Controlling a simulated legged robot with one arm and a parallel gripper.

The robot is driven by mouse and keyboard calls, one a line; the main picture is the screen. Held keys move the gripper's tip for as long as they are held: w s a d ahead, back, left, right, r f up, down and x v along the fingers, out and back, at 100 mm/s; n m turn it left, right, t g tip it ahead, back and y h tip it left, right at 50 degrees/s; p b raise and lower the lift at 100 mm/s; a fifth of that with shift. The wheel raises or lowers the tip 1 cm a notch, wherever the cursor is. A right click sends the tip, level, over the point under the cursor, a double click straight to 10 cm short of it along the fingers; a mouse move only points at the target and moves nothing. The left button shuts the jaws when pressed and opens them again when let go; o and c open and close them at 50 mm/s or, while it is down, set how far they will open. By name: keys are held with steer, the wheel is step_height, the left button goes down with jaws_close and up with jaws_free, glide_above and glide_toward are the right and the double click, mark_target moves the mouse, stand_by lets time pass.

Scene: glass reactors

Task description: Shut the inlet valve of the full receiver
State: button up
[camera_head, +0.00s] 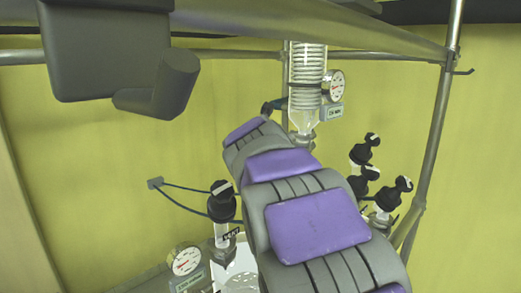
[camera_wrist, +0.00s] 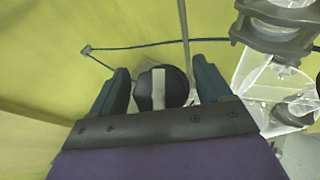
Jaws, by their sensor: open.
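In the wrist view my gripper (camera_wrist: 160,85) is open, its two dark teal fingers to the left and right of a round black valve knob (camera_wrist: 145,90). The knob has a pale stripe running up and down the picture, roughly along the fingers. Gaps show between knob and fingers. In the head view my grey and purple arm hides much of the middle, and I cannot make out the fingers. A black-knobbed valve (camera_head: 221,203) stands left of my arm. Several more black valves (camera_head: 363,152) stand to its right. I cannot tell which is the inlet valve.
A coiled glass condenser (camera_head: 307,65) with a gauge (camera_head: 335,84) stands behind my arm. Another gauge (camera_head: 186,261) is at lower left. Thin cables run from a wall plate (camera_head: 155,183). Metal frame bars (camera_head: 440,130) enclose the setup. Clear glassware (camera_wrist: 262,75) is close right of my gripper.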

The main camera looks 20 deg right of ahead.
steer(key=shift+a, duration=0.6)
steer(key=shift+c, duration=1.6)
steer(key=shift+d, duration=0.65)
steer(key=shift+c, duration=1.4)
steer(key=shift+f, duration=0.15)
steer(key=c, duration=0.4)
steer(key=shift+o, duration=0.2)
steer(key=shift+f, duration=0.15)
steer(key=o, duration=1)
steer(key=shift+a, duration=0.1)
steer(key=shift+c, duration=0.2)
steer(key=shift+r, duration=0.2)
